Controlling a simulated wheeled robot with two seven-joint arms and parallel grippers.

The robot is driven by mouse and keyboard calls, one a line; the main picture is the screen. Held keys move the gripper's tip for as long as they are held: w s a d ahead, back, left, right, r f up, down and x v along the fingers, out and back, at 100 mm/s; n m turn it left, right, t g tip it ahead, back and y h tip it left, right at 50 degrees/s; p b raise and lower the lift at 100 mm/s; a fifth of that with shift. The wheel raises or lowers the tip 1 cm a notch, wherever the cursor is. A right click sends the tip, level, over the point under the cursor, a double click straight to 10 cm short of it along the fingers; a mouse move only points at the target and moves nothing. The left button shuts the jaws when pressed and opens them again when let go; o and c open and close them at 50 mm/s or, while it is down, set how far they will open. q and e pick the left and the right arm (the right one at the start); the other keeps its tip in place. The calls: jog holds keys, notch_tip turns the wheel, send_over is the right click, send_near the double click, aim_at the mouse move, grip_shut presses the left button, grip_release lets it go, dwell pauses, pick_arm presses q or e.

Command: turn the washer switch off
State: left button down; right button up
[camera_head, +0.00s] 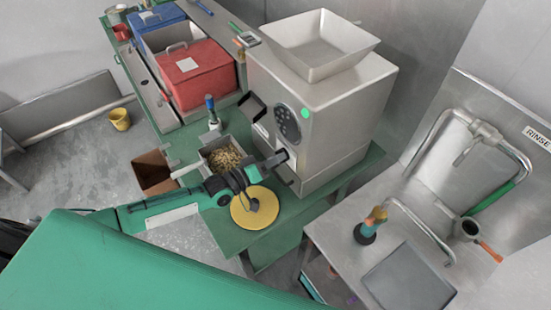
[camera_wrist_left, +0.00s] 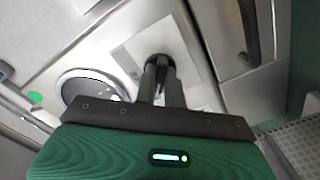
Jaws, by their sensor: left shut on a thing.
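The washer machine is a boxy steel unit (camera_head: 340,95) with a hopper on top, standing on the green table. Its front has a round dark dial panel (camera_head: 287,122) and a bright green round mark (camera_head: 306,113). The panel also shows in the left wrist view (camera_wrist_left: 92,88). My left gripper (camera_head: 282,158) reaches the front below the dial panel. In the left wrist view its two fingers (camera_wrist_left: 161,76) are close together, shut on a small dark switch knob (camera_wrist_left: 158,60) on a pale square plate (camera_wrist_left: 185,48). The fingers hide most of the knob. My right gripper is not in view.
A metal tray of beans (camera_head: 224,157) and a yellow disc (camera_head: 255,207) lie on the green table near my left arm. A red bin (camera_head: 195,75) stands behind. A steel sink counter (camera_head: 345,235) with a rinse hose is at the right.

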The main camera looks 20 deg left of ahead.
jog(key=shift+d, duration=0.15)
pick_arm(q)
jog(key=shift+m+b, duration=0.65)
jog(key=shift+m, duration=4.25)
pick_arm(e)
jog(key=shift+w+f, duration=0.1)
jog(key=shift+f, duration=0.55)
pick_arm(q)
jog(key=c, duration=1.5)
grip_release()
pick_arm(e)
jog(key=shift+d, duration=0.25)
pick_arm(q)
jog(key=shift+a+f, duration=0.1)
